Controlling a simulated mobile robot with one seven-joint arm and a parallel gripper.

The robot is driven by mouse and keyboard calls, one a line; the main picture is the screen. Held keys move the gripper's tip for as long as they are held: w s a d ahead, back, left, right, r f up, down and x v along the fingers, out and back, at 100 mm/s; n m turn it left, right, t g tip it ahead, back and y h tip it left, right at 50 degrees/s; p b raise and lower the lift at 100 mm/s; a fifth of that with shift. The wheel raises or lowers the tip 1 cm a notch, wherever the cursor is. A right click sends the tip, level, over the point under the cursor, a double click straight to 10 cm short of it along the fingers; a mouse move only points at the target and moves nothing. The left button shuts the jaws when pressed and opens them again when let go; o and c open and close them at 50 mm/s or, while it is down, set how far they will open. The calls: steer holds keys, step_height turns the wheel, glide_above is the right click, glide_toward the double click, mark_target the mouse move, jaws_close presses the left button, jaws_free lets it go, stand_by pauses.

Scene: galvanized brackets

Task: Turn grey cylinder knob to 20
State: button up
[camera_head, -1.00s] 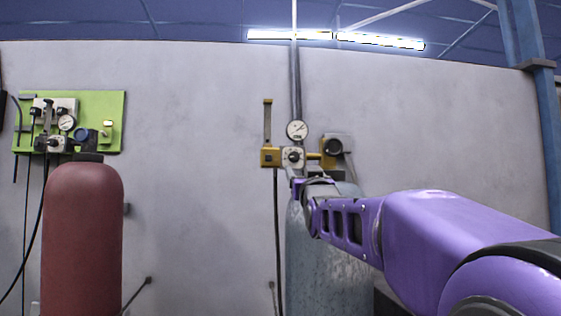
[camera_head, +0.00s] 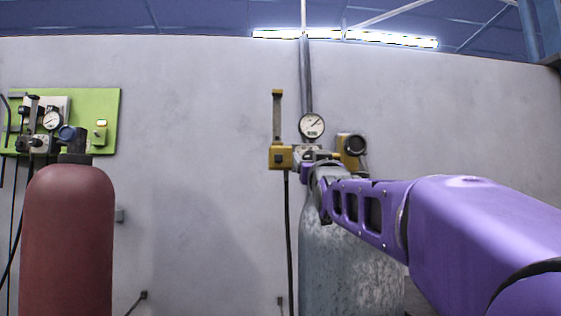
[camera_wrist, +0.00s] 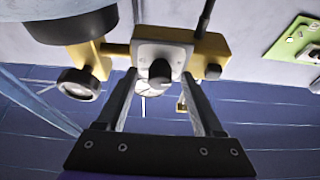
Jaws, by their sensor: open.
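The grey cylinder (camera_head: 345,270) stands against the wall at the centre right in the head view, partly behind my arm. Its regulator carries a round white gauge (camera_head: 311,126). In the wrist view, which is upside down, a dark round knob (camera_wrist: 159,70) sits on a pale square plate (camera_wrist: 178,50). My gripper (camera_wrist: 160,74) is open, with one finger on each side of the knob in that view. I cannot tell whether the fingers touch it. In the head view my arm hides the knob. The knob's scale marks are too small to read.
A yellow block (camera_head: 281,157) with an upright tube and a black-faced round fitting (camera_head: 354,146) flank the regulator. A red cylinder (camera_head: 68,240) and a green panel (camera_head: 110,120) stand at the left.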

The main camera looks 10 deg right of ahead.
steer(key=shift+w+r, duration=0.1)
steer(key=shift+w, duration=0.05)
jaws_close()
stand_by(0.4)
